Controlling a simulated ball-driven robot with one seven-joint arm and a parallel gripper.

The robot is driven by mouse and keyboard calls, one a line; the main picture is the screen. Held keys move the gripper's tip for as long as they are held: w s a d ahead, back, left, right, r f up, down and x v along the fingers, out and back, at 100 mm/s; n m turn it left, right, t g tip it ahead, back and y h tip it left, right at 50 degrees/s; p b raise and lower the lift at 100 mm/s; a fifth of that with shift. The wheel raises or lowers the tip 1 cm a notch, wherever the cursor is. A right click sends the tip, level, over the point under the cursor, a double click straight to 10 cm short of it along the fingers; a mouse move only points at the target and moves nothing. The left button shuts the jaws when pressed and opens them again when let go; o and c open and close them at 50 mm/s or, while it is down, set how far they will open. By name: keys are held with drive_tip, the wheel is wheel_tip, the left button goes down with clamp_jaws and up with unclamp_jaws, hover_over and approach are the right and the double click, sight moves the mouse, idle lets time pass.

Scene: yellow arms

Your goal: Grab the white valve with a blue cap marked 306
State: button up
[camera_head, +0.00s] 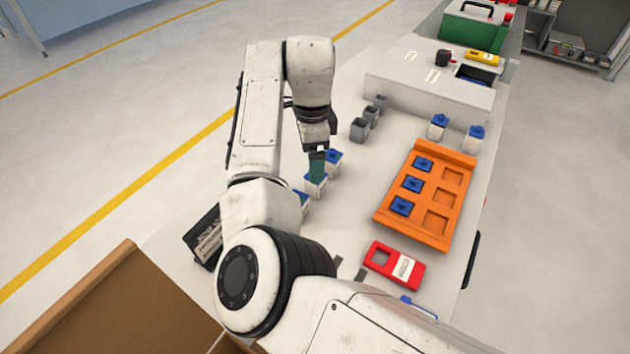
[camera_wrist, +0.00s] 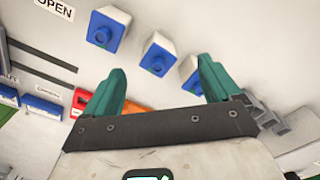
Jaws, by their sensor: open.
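Several white valves with blue caps are on the table; no 306 marking is legible. Three stand in a row below my gripper: a middle valve (camera_head: 315,186), a farther valve (camera_head: 333,158) and a nearer valve (camera_head: 302,199), partly hidden by my arm. My open gripper (camera_head: 317,165), with teal fingers, points down at the middle one. In the wrist view, my gripper (camera_wrist: 161,66) is empty; the middle valve (camera_wrist: 158,53) lies ahead of the gap between the fingertips. Another valve (camera_wrist: 107,29) is upper left; the third (camera_wrist: 191,73) is partly hidden behind the right finger.
An orange tray (camera_head: 456,160) holding blue-capped pieces lies to the right. Two more blue-capped valves (camera_head: 438,125) (camera_head: 475,137) stand behind it. Grey cups (camera_head: 360,129) stand beyond the row. A red block (camera_head: 393,264) lies nearer; a dark sign (camera_head: 206,240) stands left.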

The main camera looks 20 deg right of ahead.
sight(315, 192)
drive_tip(key=shift+s+d+f+p, duration=0.15)
drive_tip(key=shift+f+p, duration=0.1)
drive_tip(key=shift+f, duration=1.05)
drive_tip(key=shift+s+d+f+p, duration=0.1)
drive_tip(key=shift+f+p, duration=0.1)
drive_tip(key=shift+f, duration=1.1)
drive_tip(key=c, duration=1.2)
